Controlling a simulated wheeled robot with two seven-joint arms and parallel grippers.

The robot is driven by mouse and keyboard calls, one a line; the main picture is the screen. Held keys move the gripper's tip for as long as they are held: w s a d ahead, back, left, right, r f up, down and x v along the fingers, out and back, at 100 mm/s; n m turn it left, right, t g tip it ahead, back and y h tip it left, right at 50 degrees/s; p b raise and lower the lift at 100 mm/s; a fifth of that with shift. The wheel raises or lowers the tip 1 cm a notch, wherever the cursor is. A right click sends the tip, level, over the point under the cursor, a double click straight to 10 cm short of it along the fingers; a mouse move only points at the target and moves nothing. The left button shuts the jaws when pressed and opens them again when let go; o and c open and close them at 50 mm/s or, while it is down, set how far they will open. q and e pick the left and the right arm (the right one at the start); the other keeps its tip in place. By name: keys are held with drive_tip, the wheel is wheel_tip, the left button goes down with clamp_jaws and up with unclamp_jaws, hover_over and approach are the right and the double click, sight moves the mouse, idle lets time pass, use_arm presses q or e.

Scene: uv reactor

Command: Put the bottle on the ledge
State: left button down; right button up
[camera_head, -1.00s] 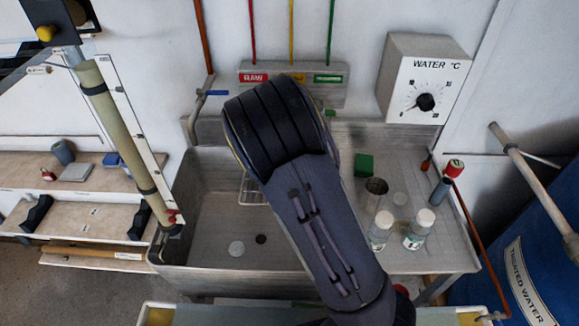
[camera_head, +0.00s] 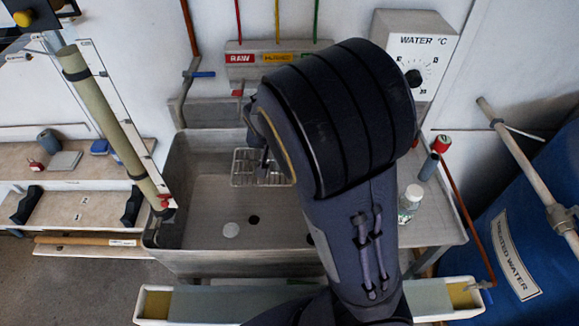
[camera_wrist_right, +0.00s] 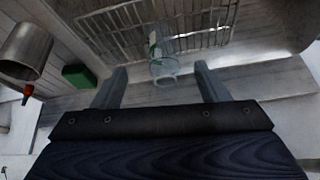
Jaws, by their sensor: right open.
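A clear bottle with a green mark (camera_wrist_right: 157,48) shows in the right wrist view, in front of a wire rack. It lies between and just beyond the fingers of my right gripper (camera_wrist_right: 162,78), which is open; I cannot tell whether it touches them or what it rests on. In the head view my right arm hides this bottle and most of the gripper. Another clear bottle with a white cap (camera_head: 409,202) stands upright on the drainboard right of my arm. Which surface is the ledge is unclear. My left gripper is out of view.
The wire rack (camera_head: 245,168) is at the back of the metal sink (camera_head: 205,210). A metal cup (camera_wrist_right: 26,48) and a green block (camera_wrist_right: 78,75) show left in the wrist view. A water dial box (camera_head: 418,45) hangs above the drainboard. A blue barrel (camera_head: 535,220) stands right.

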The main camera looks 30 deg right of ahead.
drive_tip(key=s+a+f+g+y, duration=0.1)
drive_tip(key=s+a+f+y, duration=0.1)
drive_tip(key=s+f+y, duration=0.3)
drive_tip(key=s+a+r+n+t+y, duration=0.1)
drive_tip(key=s+a+r+n, duration=0.1)
drive_tip(key=s+r, duration=0.3)
drive_tip(key=s+a+r+n+t+y, duration=0.1)
drive_tip(key=s+a+r+n, duration=0.2)
drive_tip(key=s, duration=0.9)
wheel_tip(320, 180, up, 4)
drive_tip(key=shift+s+f+n, duration=0.25)
drive_tip(key=shift+s+n, duration=0.05)
drive_tip(key=shift+n, duration=0.4)
